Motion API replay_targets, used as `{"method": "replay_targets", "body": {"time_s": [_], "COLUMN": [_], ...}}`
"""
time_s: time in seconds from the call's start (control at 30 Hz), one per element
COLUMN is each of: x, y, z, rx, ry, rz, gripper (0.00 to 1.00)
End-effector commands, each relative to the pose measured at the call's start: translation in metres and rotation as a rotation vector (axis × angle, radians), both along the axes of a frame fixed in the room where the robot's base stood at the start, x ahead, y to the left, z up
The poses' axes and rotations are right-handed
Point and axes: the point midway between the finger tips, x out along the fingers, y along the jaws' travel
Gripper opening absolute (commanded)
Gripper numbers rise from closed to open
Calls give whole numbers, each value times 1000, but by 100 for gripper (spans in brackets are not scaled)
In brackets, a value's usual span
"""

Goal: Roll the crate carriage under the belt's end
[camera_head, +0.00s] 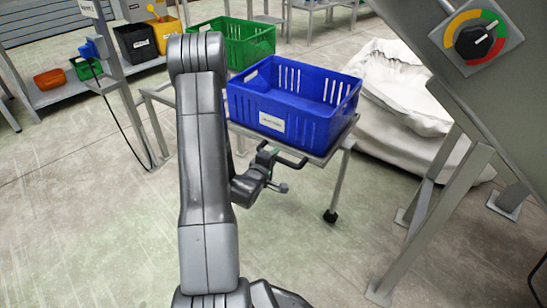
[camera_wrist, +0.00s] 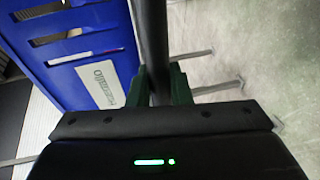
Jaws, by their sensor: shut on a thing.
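The crate carriage (camera_head: 341,140) is a grey metal frame on legs, with a dark caster (camera_head: 330,216) at one foot. A blue crate (camera_head: 270,124) with slotted sides and a white label sits on its top; the crate also shows in the wrist view (camera_wrist: 62,62). My gripper (camera_head: 268,157) is at the carriage's near side, shut on its dark handle bar (camera_head: 292,161). In the wrist view, the green fingers of my gripper (camera_wrist: 160,88) stand on both sides of the bar (camera_wrist: 153,35). The belt's end is not clearly visible.
A grey machine with a coloured dial (camera_head: 481,40) stands at right on slanted legs (camera_head: 431,217). A pale, crumpled bag-like mass (camera_head: 403,95) lies behind the carriage. A green crate (camera_head: 246,45) stands behind left, and shelving with bins (camera_head: 137,42) at far left. Floor in front is clear.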

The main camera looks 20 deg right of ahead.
Motion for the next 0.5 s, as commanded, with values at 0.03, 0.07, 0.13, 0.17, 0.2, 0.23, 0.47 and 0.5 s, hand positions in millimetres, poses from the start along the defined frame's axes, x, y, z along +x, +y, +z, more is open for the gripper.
{"method": "replay_targets", "body": {"time_s": [0.03, 0.07, 0.13, 0.17, 0.2, 0.23, 0.47, 0.5], "x": [-5, -5, -5, -5, -5, -6, -4, -3], "y": [-2, -2, -2, -2, -2, -2, -1, -1], "z": [-2, -2, -2, -2, -2, -2, -1, -1], "rx": [3, 3, 4, 4, 4, 5, 3, 2], "ry": [7, 7, 8, 8, 8, 8, 5, 4], "rz": [-10, -10, -11, -11, -12, -12, -9, -8], "gripper": [0, 0, 0, 0, 0, 24, 38, 38]}}
